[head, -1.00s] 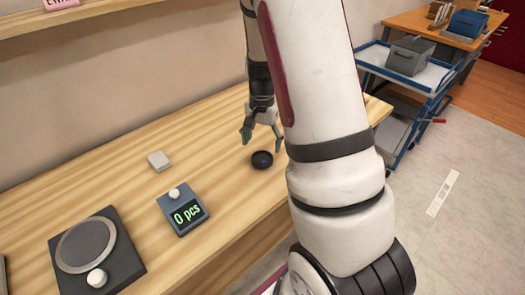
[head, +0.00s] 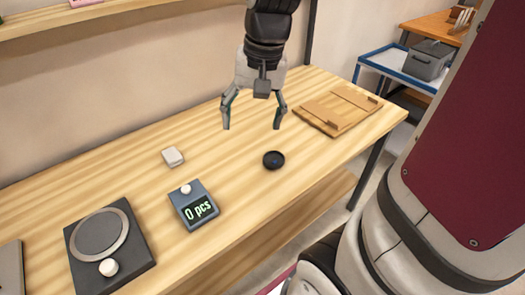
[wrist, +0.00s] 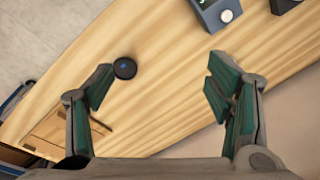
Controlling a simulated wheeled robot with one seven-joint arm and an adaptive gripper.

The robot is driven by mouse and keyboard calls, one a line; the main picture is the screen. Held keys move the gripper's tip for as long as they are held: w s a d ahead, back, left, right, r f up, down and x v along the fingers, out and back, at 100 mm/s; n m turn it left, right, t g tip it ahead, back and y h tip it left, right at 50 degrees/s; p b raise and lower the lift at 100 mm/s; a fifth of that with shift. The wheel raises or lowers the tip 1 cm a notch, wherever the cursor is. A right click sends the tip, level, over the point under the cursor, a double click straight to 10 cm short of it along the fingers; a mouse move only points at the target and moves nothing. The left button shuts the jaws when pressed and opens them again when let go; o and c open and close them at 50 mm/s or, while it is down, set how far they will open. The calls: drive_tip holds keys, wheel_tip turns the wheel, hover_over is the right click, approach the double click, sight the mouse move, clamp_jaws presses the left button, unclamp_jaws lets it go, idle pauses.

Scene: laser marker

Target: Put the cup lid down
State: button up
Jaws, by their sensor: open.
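The cup lid (head: 273,160) is a small round black disc lying on the wooden table (head: 310,150), right of the counter device. It also shows in the wrist view (wrist: 125,68), just beyond the tip of the left finger. My gripper (head: 253,127) is open and empty, raised above the table. In the wrist view my two fingers (wrist: 160,87) are spread wide with only bare table between them. The lid is apart from both fingers.
A counter device (head: 194,205) reading "0 pcs" and a white block (head: 172,157) stand left of the lid. A round-topped scale-like device (head: 108,245) is at the front left. A wooden board (head: 338,110) lies at the right end. Table around the lid is clear.

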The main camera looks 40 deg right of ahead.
drive_tip(key=s+a+r+n, duration=0.2)
drive_tip(key=s+a+n, duration=0.1)
drive_tip(key=s, duration=0.4)
drive_tip(key=s+a+r+n+t, duration=0.1)
drive_tip(key=s+a+n, duration=0.3)
drive_tip(key=s, duration=0.3)
drive_tip(key=shift+s+r+t+h, duration=0.3)
drive_tip(key=shift+r+h, duration=0.1)
drive_tip(key=shift+r, duration=0.1)
